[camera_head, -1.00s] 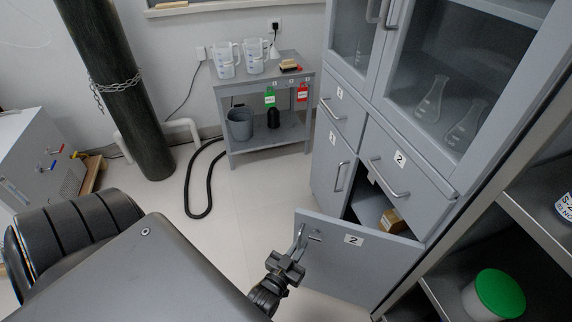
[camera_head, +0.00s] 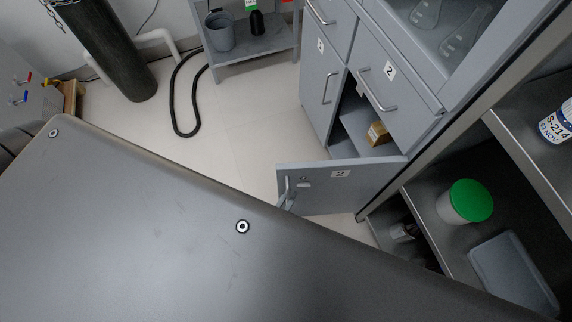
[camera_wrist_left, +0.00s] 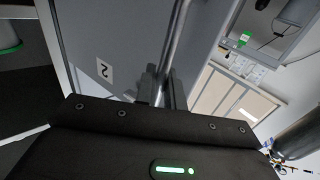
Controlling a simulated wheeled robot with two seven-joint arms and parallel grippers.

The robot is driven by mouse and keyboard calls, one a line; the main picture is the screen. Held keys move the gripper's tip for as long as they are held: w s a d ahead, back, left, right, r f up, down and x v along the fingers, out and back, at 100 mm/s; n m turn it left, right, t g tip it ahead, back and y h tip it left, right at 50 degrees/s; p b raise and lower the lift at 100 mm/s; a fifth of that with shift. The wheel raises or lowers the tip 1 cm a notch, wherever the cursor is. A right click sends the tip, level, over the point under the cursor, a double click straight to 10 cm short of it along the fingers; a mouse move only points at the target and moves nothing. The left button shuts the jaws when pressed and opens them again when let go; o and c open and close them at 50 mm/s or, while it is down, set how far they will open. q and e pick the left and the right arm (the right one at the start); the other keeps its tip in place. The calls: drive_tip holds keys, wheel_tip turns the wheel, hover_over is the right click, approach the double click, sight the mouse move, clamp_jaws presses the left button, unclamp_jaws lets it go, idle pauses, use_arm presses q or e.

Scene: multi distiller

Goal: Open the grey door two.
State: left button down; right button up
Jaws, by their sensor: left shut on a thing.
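The grey door two (camera_head: 335,188), with a white "2" label, stands open at the lower cabinet and swings out toward the left. Its metal handle (camera_head: 288,190) is near the free edge. My left gripper (camera_head: 289,199) is at this handle, with most of it and its arm hidden behind a large dark surface. In the left wrist view, the gripper's fingers (camera_wrist_left: 161,88) are shut around the handle bar (camera_wrist_left: 176,45), beside the door face (camera_wrist_left: 115,40) with its label. My right gripper is not in view.
A dark shelf at the right holds a green-lidded tub (camera_head: 467,203). A large dark surface (camera_head: 180,230) fills the foreground.

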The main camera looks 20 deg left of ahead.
use_arm(q)
drive_tip(key=c, duration=1.6)
unclamp_jaws()
drive_tip(key=shift+o, duration=0.2)
drive_tip(key=s+a, duration=0.1)
drive_tip(key=s, duration=0.9)
drive_tip(key=shift+s, duration=0.4)
drive_tip(key=shift+c, duration=0.4)
